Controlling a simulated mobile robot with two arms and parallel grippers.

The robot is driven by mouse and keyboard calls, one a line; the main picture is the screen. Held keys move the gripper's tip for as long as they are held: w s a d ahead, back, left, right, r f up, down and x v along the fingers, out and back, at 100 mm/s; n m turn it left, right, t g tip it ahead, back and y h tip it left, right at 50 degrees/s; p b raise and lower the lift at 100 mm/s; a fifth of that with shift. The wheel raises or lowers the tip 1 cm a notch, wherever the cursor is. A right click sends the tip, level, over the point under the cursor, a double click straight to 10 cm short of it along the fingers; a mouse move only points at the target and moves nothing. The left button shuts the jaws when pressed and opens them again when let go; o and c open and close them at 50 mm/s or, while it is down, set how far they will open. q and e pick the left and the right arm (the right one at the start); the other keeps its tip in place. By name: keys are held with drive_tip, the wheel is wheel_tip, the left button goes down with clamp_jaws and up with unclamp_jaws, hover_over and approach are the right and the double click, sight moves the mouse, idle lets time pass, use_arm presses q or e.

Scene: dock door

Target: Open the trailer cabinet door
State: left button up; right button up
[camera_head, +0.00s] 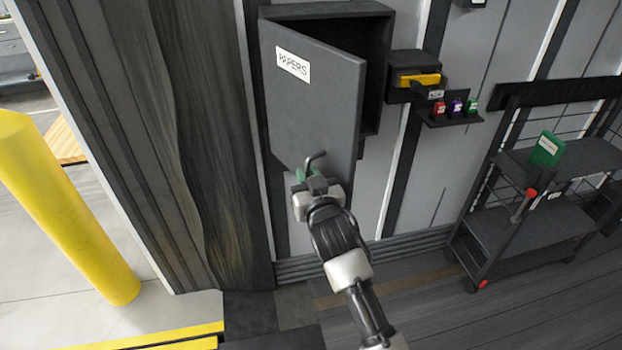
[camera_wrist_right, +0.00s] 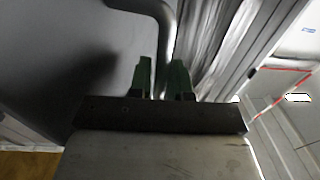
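The trailer cabinet (camera_head: 378,60) is a dark grey box on the wall. Its grey door (camera_head: 312,95), with a white label reading PAPERS, stands partly open, and the dark inside shows along its right edge. The bent metal door handle (camera_head: 315,157) is at the door's lower part. My right gripper (camera_head: 307,175) is at this handle. In the right wrist view, the handle (camera_wrist_right: 166,40) runs down between the green fingertips (camera_wrist_right: 164,78), which appear closed on it. The exact contact is partly hidden. My left gripper is not in view.
A black box with a yellow lever (camera_head: 420,79) and a small shelf with coloured items (camera_head: 450,121) are right of the cabinet. A dark cart (camera_head: 530,215) stands at right. A yellow post (camera_head: 65,210) is at left. Floor between the wall and cart is clear.

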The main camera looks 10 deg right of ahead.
drive_tip(key=shift+o, duration=1.1)
drive_tip(key=shift+w+a, duration=0.1)
drive_tip(key=shift+w, duration=0.05)
drive_tip(key=shift+o, duration=0.2)
drive_tip(key=shift+w+f, duration=0.1)
drive_tip(key=shift+f, duration=0.1)
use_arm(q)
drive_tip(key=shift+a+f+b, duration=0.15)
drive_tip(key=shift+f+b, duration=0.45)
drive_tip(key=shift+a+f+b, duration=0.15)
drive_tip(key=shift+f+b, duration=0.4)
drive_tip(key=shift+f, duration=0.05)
use_arm(e)
drive_tip(key=s+d, duration=0.2)
drive_tip(key=s, duration=0.8)
drive_tip(key=shift+s, duration=0.35)
